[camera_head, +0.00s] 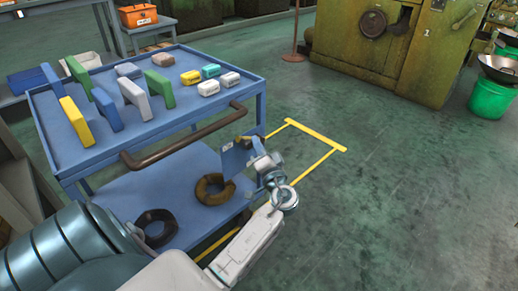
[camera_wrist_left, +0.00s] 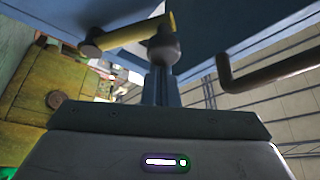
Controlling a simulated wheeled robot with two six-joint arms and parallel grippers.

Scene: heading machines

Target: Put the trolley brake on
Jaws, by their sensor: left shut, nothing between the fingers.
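The blue trolley (camera_head: 188,112) stands at left with a brown bar handle (camera_head: 185,142) along its near end. A blue plate with a small white label (camera_head: 236,157) sits below the handle by the near right leg. A yellow lever with dark ends (camera_wrist_left: 128,33) shows close in the left wrist view; in the head view a small part of it shows at the plate's top. My left gripper (camera_head: 263,160) is beside the plate. Its fingers (camera_wrist_left: 161,85) are shut and empty, with their tips at or just below a dark lever end; contact is unclear. My right gripper is out of view.
Several coloured blocks (camera_head: 160,88) stand on the trolley's top. Two rings, one brown (camera_head: 215,189) and one black (camera_head: 156,228), are on its lower shelf. A yellow floor outline (camera_head: 316,165) lies to the right. Open green floor extends toward the machine (camera_head: 385,45).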

